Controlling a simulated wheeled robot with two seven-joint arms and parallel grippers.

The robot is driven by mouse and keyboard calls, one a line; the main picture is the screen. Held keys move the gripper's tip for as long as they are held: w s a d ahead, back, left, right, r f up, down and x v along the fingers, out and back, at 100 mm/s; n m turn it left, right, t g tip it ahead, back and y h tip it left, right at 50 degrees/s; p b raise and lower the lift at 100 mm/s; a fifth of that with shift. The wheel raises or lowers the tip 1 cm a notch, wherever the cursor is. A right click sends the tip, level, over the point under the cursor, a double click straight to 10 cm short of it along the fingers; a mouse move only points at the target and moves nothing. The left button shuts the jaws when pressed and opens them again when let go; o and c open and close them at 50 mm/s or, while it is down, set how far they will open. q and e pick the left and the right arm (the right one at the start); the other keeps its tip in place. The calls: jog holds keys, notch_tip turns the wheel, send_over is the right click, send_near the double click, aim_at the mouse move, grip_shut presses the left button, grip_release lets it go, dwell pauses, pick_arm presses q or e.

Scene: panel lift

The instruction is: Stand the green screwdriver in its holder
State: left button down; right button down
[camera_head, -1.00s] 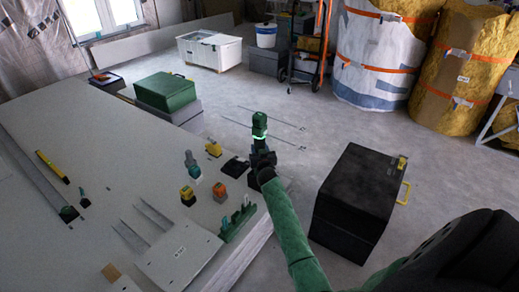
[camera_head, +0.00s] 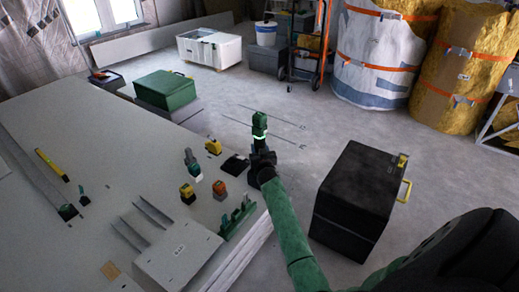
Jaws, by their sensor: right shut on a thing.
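The green screwdriver (camera_head: 259,123), chunky with a pale bright band, rises above my right gripper (camera_head: 262,158). The dark gripper is shut on its lower part; the fingers and the tool's lower end are hard to make out. Both appear in front of the worktable's right edge, just right of a black square piece (camera_head: 235,166). A green rack (camera_head: 226,236) with several upright parts stands at the table's near right edge, below and left of the gripper in the picture. I cannot tell for sure which piece is the holder. My left gripper is out of view.
On the pale worktable (camera_head: 90,135) stand a yellow tool (camera_head: 187,194), an orange one (camera_head: 219,190) and a green-topped one (camera_head: 191,160). A black case (camera_head: 355,200) stands right of my forearm. Open floor lies beyond the gripper.

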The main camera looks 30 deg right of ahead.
jog(key=shift+f+b, duration=0.8)
jog(key=shift+f, duration=0.25)
dwell(1.1)
jog(key=c, duration=0.7)
grip_release()
jog(key=shift+o, duration=1.4)
jog(key=shift+f, duration=0.25)
jog(key=o, duration=0.4)
jog(key=shift+s+a+r, duration=0.1)
jog(key=shift+s, duration=0.05)
jog(key=shift+p+v, duration=0.75)
jog(key=shift+v, duration=0.65)
